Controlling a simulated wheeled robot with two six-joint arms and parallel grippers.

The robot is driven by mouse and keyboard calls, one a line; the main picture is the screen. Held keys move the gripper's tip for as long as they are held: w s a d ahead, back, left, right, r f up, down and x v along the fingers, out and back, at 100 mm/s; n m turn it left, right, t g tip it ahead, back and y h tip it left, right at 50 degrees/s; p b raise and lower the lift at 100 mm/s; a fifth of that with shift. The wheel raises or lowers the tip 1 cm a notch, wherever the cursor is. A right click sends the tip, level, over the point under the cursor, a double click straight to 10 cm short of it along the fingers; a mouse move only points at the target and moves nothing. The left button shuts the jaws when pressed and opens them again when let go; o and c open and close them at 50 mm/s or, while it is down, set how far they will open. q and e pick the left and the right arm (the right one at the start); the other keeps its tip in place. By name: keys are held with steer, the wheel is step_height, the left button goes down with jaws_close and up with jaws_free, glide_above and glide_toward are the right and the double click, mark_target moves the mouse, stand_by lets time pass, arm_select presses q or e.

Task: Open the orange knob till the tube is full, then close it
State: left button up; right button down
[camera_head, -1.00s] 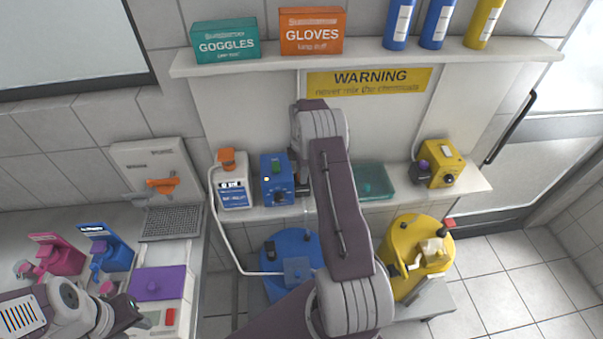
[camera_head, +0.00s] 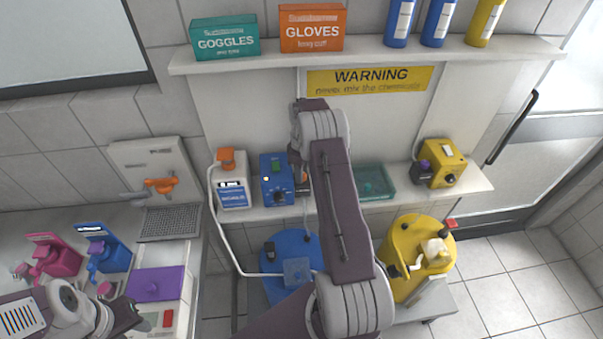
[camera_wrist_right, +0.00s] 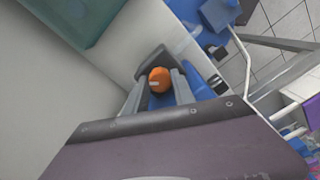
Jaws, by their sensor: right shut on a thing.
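The orange knob (camera_wrist_right: 159,78) sits between the two fingers of my right gripper (camera_wrist_right: 158,88) in the right wrist view, and the gripper is shut on it. In the head view the knob shows as a small orange patch (camera_head: 304,178) just right of the blue box with a dial (camera_head: 276,179), partly hidden by my right arm. A thin pale tube (camera_head: 307,222) runs down below this spot; its fill level cannot be told. My left gripper (camera_head: 128,314) is at the lower left by the purple-lidded box, far from the knob; its jaws are unclear.
A white unit with an orange top (camera_head: 232,182) stands left of the blue box. A teal tray (camera_head: 376,182) and yellow box (camera_head: 440,165) are to the right on the shelf. Blue (camera_head: 290,250) and yellow (camera_head: 408,235) drums stand below. An orange tap (camera_head: 160,186) is at left.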

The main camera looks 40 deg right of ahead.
steer(key=shift+w+d+r+m, duration=0.15)
steer(key=shift+w+r+m, duration=0.05)
steer(key=shift+r+m, duration=0.1)
stand_by(0.4)
steer(key=c, duration=1.1)
jaws_free()
steer(key=shift+o, duration=0.2)
steer(key=shift+s+f, duration=0.1)
steer(key=shift+s, duration=0.1)
steer(key=shift+s+f, duration=0.1)
